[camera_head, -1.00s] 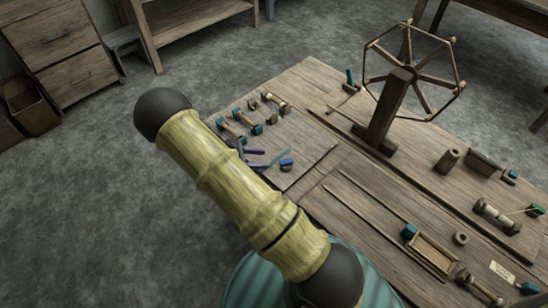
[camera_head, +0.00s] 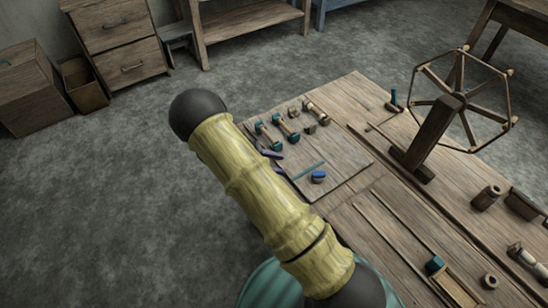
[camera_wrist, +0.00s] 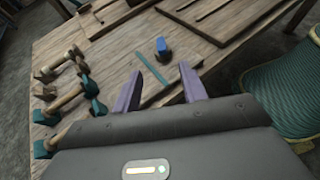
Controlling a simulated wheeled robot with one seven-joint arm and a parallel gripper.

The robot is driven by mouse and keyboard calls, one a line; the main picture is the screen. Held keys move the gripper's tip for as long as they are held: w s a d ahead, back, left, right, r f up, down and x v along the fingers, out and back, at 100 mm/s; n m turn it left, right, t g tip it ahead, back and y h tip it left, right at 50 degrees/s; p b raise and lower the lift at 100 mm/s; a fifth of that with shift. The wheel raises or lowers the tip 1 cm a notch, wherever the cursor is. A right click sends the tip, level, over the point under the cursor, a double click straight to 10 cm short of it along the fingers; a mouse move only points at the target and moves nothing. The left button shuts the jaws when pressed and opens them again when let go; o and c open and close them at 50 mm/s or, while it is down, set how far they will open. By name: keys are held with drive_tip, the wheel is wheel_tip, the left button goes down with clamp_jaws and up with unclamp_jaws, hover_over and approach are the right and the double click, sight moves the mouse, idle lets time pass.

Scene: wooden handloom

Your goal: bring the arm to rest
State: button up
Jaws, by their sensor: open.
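My gripper (camera_wrist: 160,92) shows in the wrist view with two purple fingers spread apart and nothing between them. It is above the wooden board (camera_wrist: 108,62) on the table, near a blue-topped piece (camera_wrist: 162,46) and a thin teal stick (camera_wrist: 141,73). In the head view my yellow arm link with dark ends crosses the middle and hides part of the board's left side. The gripper is mostly hidden behind it there, with only bits of purple showing beside the arm.
Several teal-ended spools (camera_head: 268,136) lie on the board (camera_head: 345,178). A wooden reel (camera_head: 437,128) stands on the table to the right. A small open box (camera_head: 455,290) lies nearer. Drawers (camera_head: 118,42) stand at the back left. The floor (camera_head: 110,190) left of the table is clear.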

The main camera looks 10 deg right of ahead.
drive_tip(key=s+r+m+t+y, duration=0.5)
drive_tip(key=s+r+m+y, duration=0.8)
drive_tip(key=s+r+m, duration=0.25)
drive_tip(key=w+p+v, duration=0.2)
drive_tip(key=p+v, duration=0.9)
drive_tip(key=w+r+p+v, duration=0.1)
drive_tip(key=w+p+v, duration=0.2)
drive_tip(key=p+v, duration=0.9)
drive_tip(key=shift+w+d, duration=0.3)
drive_tip(key=shift+d, duration=0.5)
drive_tip(key=shift+m, duration=0.25)
